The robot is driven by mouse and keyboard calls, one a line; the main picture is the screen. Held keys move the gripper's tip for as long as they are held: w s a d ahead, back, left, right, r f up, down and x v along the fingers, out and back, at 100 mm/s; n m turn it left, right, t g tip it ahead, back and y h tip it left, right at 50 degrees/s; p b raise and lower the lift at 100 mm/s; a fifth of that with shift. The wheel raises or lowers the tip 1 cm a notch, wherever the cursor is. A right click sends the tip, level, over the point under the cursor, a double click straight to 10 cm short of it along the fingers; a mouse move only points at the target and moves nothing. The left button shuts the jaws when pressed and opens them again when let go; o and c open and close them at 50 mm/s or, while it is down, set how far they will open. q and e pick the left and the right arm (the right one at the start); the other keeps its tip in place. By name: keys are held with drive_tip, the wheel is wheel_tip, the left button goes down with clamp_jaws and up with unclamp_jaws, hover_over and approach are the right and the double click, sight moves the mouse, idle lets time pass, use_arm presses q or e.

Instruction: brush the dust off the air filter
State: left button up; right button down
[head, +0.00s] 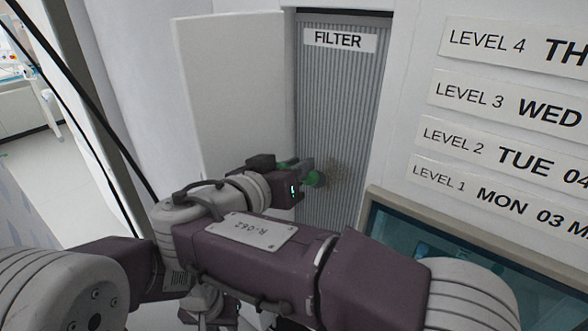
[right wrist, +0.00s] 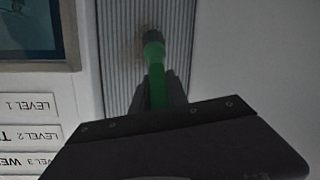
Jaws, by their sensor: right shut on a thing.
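The air filter (head: 340,110) is a tall grey ribbed panel in a wall recess, labelled FILTER at its top. It also shows in the right wrist view (right wrist: 118,65). A brownish dust patch (head: 346,172) lies on its lower part. My right gripper (head: 303,168) is shut on a green-handled brush (right wrist: 157,80) in front of the filter. The brush's dark head (right wrist: 152,37) points at the filter by the dust; I cannot tell whether it touches. Part of the brush (head: 316,180) shows in the head view. My left gripper is not in view.
A white door panel (head: 232,85) stands open left of the filter. Level and day signs (head: 510,100) are on the wall to the right. A framed dark glass window or case (head: 430,245) is below them, close to my right arm.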

drive_tip(key=shift+s+d+f+b, duration=0.15)
drive_tip(key=shift+d+f+b, duration=0.1)
drive_tip(key=shift+d+b, duration=0.05)
drive_tip(key=shift+d, duration=0.25)
drive_tip(key=shift+r, duration=0.15)
drive_tip(key=shift+a+r, duration=0.1)
drive_tip(key=shift+a, duration=0.05)
drive_tip(key=shift+w+a+r+p, duration=0.1)
drive_tip(key=shift+w+a+p, duration=0.2)
drive_tip(key=shift+p, duration=0.1)
drive_tip(key=shift+w+a, duration=0.2)
drive_tip(key=shift+a, duration=0.1)
